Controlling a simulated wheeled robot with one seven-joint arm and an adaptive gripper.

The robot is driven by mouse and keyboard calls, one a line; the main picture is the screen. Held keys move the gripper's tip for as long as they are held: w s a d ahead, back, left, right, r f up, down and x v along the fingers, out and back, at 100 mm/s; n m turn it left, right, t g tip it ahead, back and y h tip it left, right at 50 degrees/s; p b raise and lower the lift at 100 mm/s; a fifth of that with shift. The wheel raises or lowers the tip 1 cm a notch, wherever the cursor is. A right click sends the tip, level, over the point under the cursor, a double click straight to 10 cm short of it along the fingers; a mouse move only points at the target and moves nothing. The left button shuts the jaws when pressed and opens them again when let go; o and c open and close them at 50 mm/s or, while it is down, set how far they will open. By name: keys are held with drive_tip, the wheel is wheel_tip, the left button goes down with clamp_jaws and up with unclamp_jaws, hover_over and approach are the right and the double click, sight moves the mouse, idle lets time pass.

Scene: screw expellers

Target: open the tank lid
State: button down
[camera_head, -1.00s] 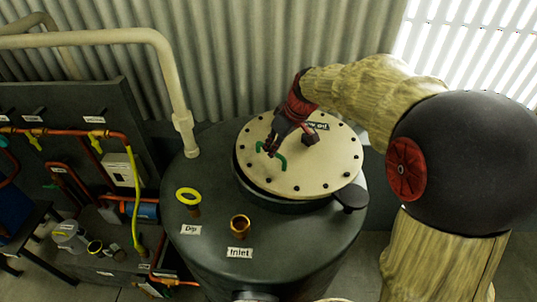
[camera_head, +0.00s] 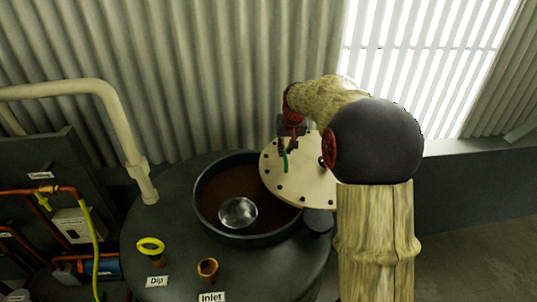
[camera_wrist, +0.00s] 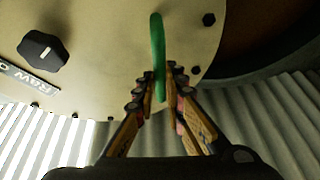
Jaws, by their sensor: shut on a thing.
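The tank lid (camera_head: 308,184) is a round cream plate with dark bolts round its rim. It is swung aside to the right, and the tank mouth (camera_head: 205,212) shows open beside it, with brown contents inside. My gripper (camera_head: 286,160) is at the lid's far left part, shut on the green handle (camera_head: 285,167). In the wrist view the fingers (camera_wrist: 160,85) close on both sides of the green handle (camera_wrist: 157,40), with the lid (camera_wrist: 100,30) behind. My arm hides the lid's right part in the head view.
A shiny round metal thing (camera_head: 238,213) lies inside the tank mouth. The yellow-ringed Dip port (camera_head: 150,246) and copper Inlet port (camera_head: 207,269) stand on the tank top in front. A cream pipe (camera_head: 125,140) rises at left. A corrugated wall (camera_head: 220,70) stands close behind.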

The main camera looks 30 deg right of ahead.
sight(300, 160)
drive_tip(key=shift+s+d+m+h, duration=0.15)
drive_tip(key=shift+s+d+m, duration=0.25)
drive_tip(key=shift+d, duration=0.6)
drive_tip(key=shift+s+d+m+h, duration=0.2)
drive_tip(key=shift+d+m, duration=0.25)
drive_tip(key=shift+d, duration=0.5)
drive_tip(key=shift+s+d+m+h, duration=0.2)
drive_tip(key=shift+d+m, duration=0.25)
drive_tip(key=shift+d, duration=0.55)
drive_tip(key=shift+s, duration=0.1)
drive_tip(key=c, duration=1.8)
unclamp_jaws()
drive_tip(key=shift+c, duration=0.2)
drive_tip(key=v, duration=1.2)
drive_tip(key=shift+w, duration=0.3)
drive_tip(key=shift+s, duration=0.1)
